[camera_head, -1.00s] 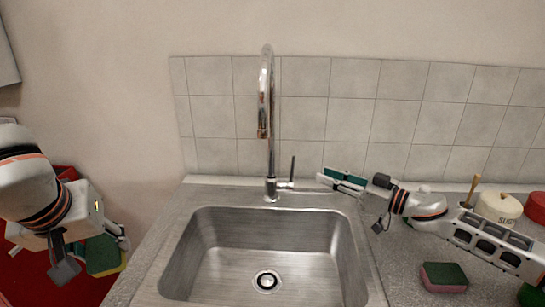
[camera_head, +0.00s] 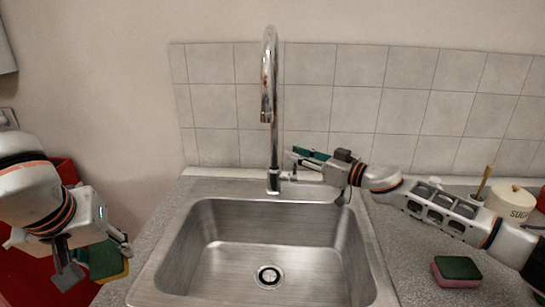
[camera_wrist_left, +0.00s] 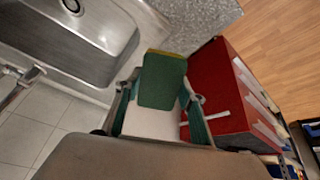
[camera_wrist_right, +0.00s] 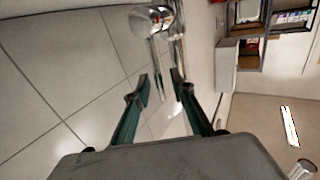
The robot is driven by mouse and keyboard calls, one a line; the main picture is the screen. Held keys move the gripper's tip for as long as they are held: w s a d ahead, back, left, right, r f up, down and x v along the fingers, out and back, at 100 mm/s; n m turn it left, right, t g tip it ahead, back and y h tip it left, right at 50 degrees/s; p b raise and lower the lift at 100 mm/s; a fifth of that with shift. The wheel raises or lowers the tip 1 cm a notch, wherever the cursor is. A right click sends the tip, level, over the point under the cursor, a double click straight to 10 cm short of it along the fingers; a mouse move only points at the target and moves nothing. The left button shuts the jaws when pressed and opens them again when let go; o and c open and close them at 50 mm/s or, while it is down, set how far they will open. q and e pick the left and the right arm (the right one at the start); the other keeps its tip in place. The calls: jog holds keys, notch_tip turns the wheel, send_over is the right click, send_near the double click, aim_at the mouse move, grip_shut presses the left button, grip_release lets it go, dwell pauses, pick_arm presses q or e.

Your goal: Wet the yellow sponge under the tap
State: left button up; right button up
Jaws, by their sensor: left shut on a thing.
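The yellow sponge (camera_head: 108,262), with a green scouring side, is held in my left gripper (camera_head: 96,254), left of the sink and outside it. In the left wrist view its green face (camera_wrist_left: 162,80) shows between the fingers, with a thin yellow edge. The chrome tap (camera_head: 271,95) stands behind the sink (camera_head: 225,245), its spout curving over the basin. No water shows. My right gripper (camera_head: 303,158) is open beside the tap's base, its fingers near the lever, which is mostly hidden. The right wrist view shows tap metal (camera_wrist_right: 152,20) just beyond the open fingers (camera_wrist_right: 160,84).
A pink-and-green sponge (camera_head: 457,271) lies on the counter (camera_head: 410,245) right of the sink. A sugar jar (camera_head: 511,203) stands further right. A red cabinet (camera_wrist_left: 228,85) is below the left gripper. The basin is empty, with a drain (camera_head: 268,276).

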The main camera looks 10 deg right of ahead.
jog(key=shift+w, duration=0.1)
jog(key=shift+c, duration=0.5)
jog(key=shift+a, duration=0.1)
grip_shut()
pick_arm(q)
jog(key=shift+f, duration=0.15)
jog(key=shift+f+b, duration=0.5)
jog(key=shift+f, duration=0.15)
pick_arm(e)
jog(key=shift+s+a+f+n, duration=0.1)
jog(key=shift+s+f+n, duration=0.2)
jog(key=shift+s, duration=0.1)
pick_arm(q)
jog(key=shift+f, duration=0.3)
pick_arm(e)
jog(key=shift+s+r+n, duration=0.15)
jog(key=shift+r+n, duration=0.05)
jog(key=shift+n, duration=0.1)
jog(key=shift+r, duration=0.1)
